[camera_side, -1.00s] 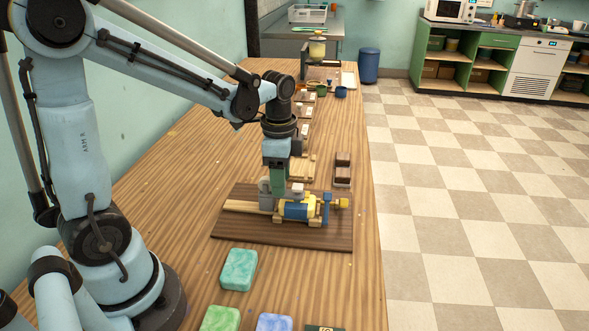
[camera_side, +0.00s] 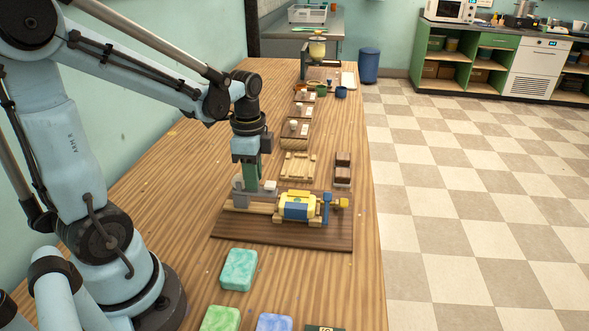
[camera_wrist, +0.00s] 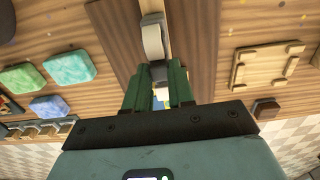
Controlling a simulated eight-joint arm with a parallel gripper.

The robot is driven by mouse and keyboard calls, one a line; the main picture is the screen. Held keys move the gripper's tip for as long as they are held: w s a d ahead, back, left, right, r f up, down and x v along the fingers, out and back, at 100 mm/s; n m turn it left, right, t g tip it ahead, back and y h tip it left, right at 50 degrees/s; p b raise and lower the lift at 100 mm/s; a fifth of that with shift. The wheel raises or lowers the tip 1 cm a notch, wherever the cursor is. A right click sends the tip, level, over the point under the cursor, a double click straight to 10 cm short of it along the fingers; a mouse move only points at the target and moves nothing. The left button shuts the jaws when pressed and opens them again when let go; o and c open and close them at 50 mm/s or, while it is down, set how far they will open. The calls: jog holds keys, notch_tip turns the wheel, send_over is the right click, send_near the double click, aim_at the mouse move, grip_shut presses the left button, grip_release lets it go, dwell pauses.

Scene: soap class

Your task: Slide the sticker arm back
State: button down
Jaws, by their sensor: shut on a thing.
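The sticker arm (camera_side: 238,192) is a grey upright piece with a pale pad (camera_side: 269,186) reaching right. It stands on the wooden rail of a dark brown board (camera_side: 230,229). My gripper (camera_side: 250,186) has green fingers and is shut on the sticker arm, low over the rail. In the wrist view, my gripper (camera_wrist: 158,76) closes around the near end of a grey-white piece (camera_wrist: 152,40) of the arm. A yellow piece with a blue band (camera_side: 296,210) lies on the fixture to the right of the pad, with a visible gap.
A blue upright (camera_side: 326,207) and yellow knob (camera_side: 343,203) stand at the fixture's right end. A teal soap bar (camera_side: 238,269) lies in front of the board. A wooden frame (camera_side: 298,166) and dark brown bars (camera_side: 342,168) sit behind it. Bare table lies left of the board.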

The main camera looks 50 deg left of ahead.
aim_at(242, 188)
jog(key=shift+s+a, duration=1.1)
jog(key=shift+a, duration=0.05)
jog(key=c, duration=1)
grip_release()
jog(key=shift+o, duration=0.2)
jog(key=shift+r, duration=0.15)
notch_tip(242, 188, up, 12)
jog(key=shift+d, duration=0.15)
jog(key=d+f+n+t, duration=0.3)
jog(key=d+n, duration=0.1)
jog(key=d, duration=0.2)
jog(key=w+d+f+n+t, duration=0.1)
jog(key=d+f+n+t, duration=0.2)
jog(key=d+n+t, duration=0.1)
jog(key=shift+w+d+f+n, duration=0.25)
jog(key=shift+d+n, duration=0.25)
jog(key=shift+d, duration=0.5)
